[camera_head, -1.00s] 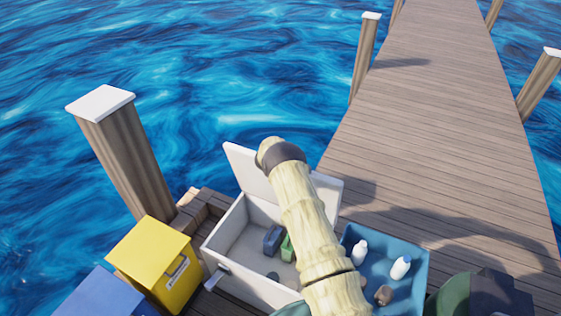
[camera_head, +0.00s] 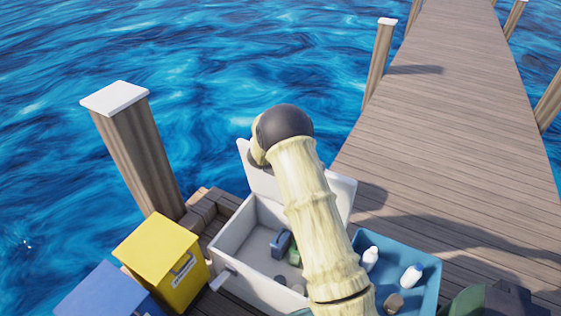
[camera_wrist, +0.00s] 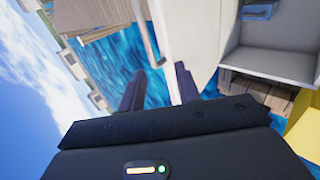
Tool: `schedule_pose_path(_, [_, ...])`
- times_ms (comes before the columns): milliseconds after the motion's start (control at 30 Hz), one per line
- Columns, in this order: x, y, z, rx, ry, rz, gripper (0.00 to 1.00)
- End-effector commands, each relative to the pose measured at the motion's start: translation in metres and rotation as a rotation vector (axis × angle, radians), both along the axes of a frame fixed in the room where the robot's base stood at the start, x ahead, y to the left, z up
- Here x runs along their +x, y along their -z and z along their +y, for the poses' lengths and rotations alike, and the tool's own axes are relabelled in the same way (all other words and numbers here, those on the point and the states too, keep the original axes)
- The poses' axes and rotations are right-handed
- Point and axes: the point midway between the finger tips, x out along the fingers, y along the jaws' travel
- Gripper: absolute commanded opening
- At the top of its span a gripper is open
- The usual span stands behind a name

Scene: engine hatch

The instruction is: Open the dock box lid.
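The white dock box (camera_head: 231,233) stands on the dock, and its inside shows in the head view. Its lid (camera_head: 342,193) stands up and leans back at the far side, partly hidden behind my arm. In the wrist view the pale lid (camera_wrist: 190,38) rises beside the box's grey inside (camera_wrist: 280,42). My gripper (camera_wrist: 158,88) shows two dark fingers spread apart, with water visible between them. The right finger is close to the lid's lower edge in the picture; I cannot tell whether they touch. The fingers are hidden in the head view.
A yellow box (camera_head: 160,262) and a blue box (camera_head: 105,292) stand left of the dock box. A blue open bin (camera_head: 425,291) with white bottles is at the right. A wooden post (camera_head: 133,150) rises at the left. The walkway (camera_head: 450,120) beyond is clear.

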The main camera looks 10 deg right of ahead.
Motion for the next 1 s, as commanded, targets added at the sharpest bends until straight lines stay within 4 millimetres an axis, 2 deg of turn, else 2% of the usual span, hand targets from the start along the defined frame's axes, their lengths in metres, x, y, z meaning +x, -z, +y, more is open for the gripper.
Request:
schedule_pose_path(100, [-0.011, -0.014, 0.011, 0.001, -0.002, -0.002, 0.33])
schedule_pose_path(300, [-0.021, -0.026, 0.02, 0.0, -0.001, 0.0, 0.33])
schedule_pose_path(800, [-0.022, -0.028, 0.02, 0.002, -0.001, -0.001, 0.33])
schedule_pose_path(1000, [-0.025, -0.045, 0.024, 0.069, -0.005, -0.063, 0.33])
